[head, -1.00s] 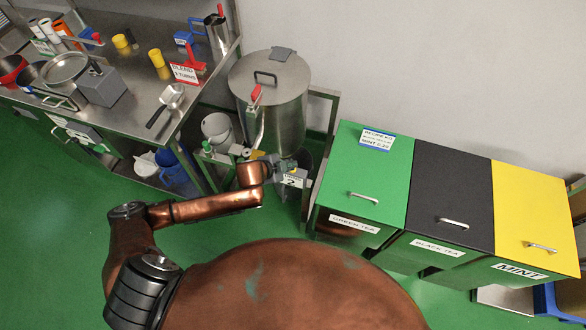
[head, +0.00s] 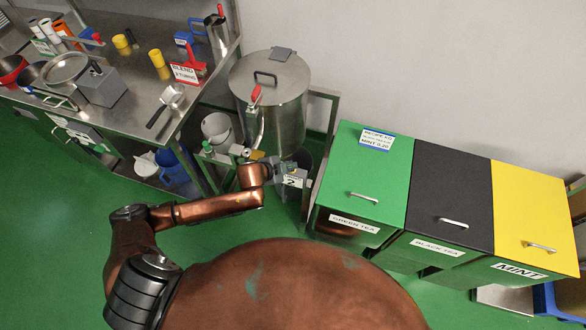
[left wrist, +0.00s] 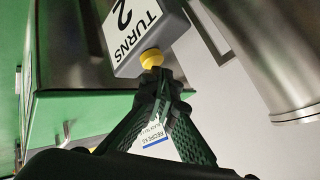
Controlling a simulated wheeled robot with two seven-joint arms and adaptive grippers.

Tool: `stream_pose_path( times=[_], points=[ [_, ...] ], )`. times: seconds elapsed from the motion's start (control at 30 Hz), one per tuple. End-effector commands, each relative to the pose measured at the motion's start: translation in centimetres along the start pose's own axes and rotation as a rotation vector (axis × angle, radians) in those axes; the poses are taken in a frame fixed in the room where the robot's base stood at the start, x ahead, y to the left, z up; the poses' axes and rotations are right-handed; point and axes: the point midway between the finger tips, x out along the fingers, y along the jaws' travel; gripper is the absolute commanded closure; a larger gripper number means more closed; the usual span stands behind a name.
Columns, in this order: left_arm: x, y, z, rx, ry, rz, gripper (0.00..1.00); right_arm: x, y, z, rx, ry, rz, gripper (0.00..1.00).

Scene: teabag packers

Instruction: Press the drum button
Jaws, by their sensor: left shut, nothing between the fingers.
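The steel drum (head: 270,105) with a lid and a red-handled lever stands against the wall in the head view. A grey box with a "TURNS 2" label (left wrist: 140,30) carries a yellow round button (left wrist: 152,58) on its face in the left wrist view. The box's label also shows below the drum in the head view (head: 293,182). My left gripper (left wrist: 160,75) is shut and empty, its fingertips right at the yellow button; I cannot tell whether they touch it. In the head view the left gripper (head: 284,170) is small beside the label. My right gripper is not in view.
Green, black and yellow bins (head: 365,175) stand to the right of the drum. A steel worktable (head: 135,110) with a pan, scoop and cups is at the left. A blue container (head: 178,172) sits on its lower shelf. Green floor is clear at lower left.

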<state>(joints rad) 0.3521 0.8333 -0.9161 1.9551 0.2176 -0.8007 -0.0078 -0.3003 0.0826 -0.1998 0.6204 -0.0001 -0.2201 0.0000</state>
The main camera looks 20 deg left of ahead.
Motion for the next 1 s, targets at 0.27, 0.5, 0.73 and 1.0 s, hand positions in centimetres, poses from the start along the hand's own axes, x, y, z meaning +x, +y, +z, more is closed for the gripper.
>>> stream_pose_path(
  times=[0.27,0.5,0.73,1.0],
  points=[
    [0.24,0.2,0.19,0.0,0.0,0.0,1.0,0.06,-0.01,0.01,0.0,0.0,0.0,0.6],
    [0.44,0.35,0.35,-0.001,-0.001,0.001,1.0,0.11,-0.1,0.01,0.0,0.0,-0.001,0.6],
    [0.63,0.51,0.52,-0.001,-0.001,0.001,1.0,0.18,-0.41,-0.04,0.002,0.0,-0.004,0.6],
    [0.68,0.55,0.58,-0.001,-0.002,0.001,1.0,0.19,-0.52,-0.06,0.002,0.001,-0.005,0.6]
  ],
)
